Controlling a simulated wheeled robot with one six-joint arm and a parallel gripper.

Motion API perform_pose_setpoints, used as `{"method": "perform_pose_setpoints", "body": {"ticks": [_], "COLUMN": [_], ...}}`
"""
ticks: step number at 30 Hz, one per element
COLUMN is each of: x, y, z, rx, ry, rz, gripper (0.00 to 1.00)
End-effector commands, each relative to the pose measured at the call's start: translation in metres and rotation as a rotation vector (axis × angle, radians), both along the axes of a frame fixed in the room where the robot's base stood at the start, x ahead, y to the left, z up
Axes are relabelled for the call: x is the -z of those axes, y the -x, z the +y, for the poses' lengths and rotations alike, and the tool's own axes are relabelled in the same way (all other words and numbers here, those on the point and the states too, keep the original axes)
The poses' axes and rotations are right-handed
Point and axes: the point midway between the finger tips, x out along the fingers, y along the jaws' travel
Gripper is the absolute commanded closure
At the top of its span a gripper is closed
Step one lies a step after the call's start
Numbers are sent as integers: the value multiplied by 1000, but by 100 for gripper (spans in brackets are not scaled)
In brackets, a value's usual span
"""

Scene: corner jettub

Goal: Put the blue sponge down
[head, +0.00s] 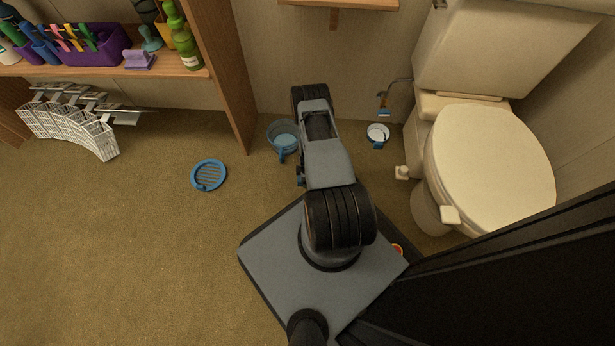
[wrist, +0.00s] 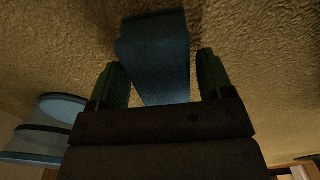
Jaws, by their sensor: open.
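The blue sponge (wrist: 155,50) shows in the wrist view as a dark blue block against the tan carpet. It lies between and beyond the two green-padded fingers of my gripper (wrist: 163,76). The fingers are apart, with a gap visible on each side of the sponge. I cannot tell for sure whether the sponge rests flat on the floor. In the head view my arm hides the sponge and most of my gripper.
A blue bucket (head: 283,134) stands just left of my arm; a blue-white cup (head: 378,133) is to the right, by the toilet (head: 490,155). A round blue grate (head: 209,175) and a white rack (head: 70,120) lie left, near a wooden shelf (head: 180,68). Carpet at lower left is clear.

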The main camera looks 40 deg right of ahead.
Motion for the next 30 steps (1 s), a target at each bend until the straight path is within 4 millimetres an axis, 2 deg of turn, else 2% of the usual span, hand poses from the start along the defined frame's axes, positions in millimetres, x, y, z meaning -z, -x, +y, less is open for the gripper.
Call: {"method": "perform_pose_setpoints", "body": {"ticks": [9, 15, 24, 26, 28, 30], "x": [-66, -103, -135, -143, -159, -186], "y": [-5, -5, -5, -9, -18, -33], "z": [3, 3, 3, 3, 3, 3], "rx": [-1, 0, 0, 5, 22, 53], "ry": [0, 1, 0, 2, 5, 11], "rz": [-1, -1, 0, -4, -11, -23], "gripper": [26, 26, 26, 26, 26, 26]}}
